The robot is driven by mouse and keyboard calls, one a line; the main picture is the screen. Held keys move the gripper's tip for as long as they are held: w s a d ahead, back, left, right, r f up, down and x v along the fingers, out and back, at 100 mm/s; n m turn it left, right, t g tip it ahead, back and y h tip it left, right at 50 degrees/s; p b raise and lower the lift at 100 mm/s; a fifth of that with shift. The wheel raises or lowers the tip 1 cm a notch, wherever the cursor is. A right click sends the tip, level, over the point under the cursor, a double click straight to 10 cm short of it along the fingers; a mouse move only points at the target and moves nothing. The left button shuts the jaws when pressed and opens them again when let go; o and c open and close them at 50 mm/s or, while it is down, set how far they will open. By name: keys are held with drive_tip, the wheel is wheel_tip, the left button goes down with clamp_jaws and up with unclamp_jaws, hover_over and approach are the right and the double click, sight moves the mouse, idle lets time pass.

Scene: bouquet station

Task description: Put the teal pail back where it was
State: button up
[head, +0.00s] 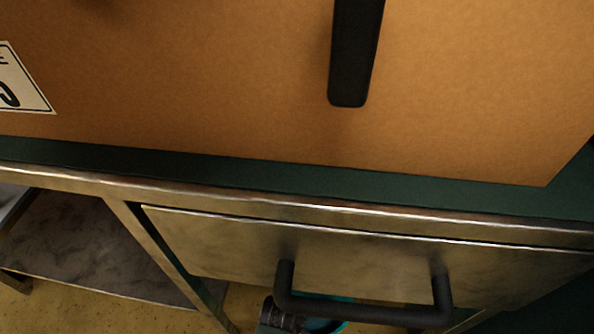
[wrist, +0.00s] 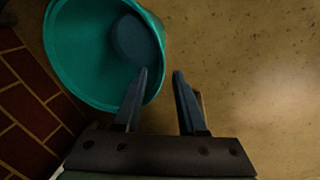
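The teal pail (wrist: 75,50) fills the upper left of the wrist view, seen from above into its open mouth. A darker round patch shows inside it. My gripper (wrist: 159,72) is open, with two dark blue-grey fingers apart. The left finger overlaps the pail's right side, and the right finger is outside over the floor. Part of the rim shows in the gap between them; I cannot tell whether the fingers are down around it. In the head view only a sliver of teal (head: 338,326) shows at the bottom edge, mostly hidden below the drawer handle.
A metal drawer front (head: 220,245) with a black handle (head: 365,312) lies under the counter edge in the head view. A large orange-brown panel (head: 200,90) stands above. A lower shelf (head: 90,245) is at left. The wrist view shows speckled floor (wrist: 255,60) and brown tiles (wrist: 25,100).

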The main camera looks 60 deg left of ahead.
drive_tip(key=r, duration=0.1)
drive_tip(key=r+p, duration=0.1)
drive_tip(key=r, duration=0.1)
drive_tip(key=r+p, duration=0.1)
drive_tip(key=shift+s+d+r, duration=0.15)
drive_tip(key=shift+s+r, duration=0.1)
drive_tip(key=shift+s, duration=0.15)
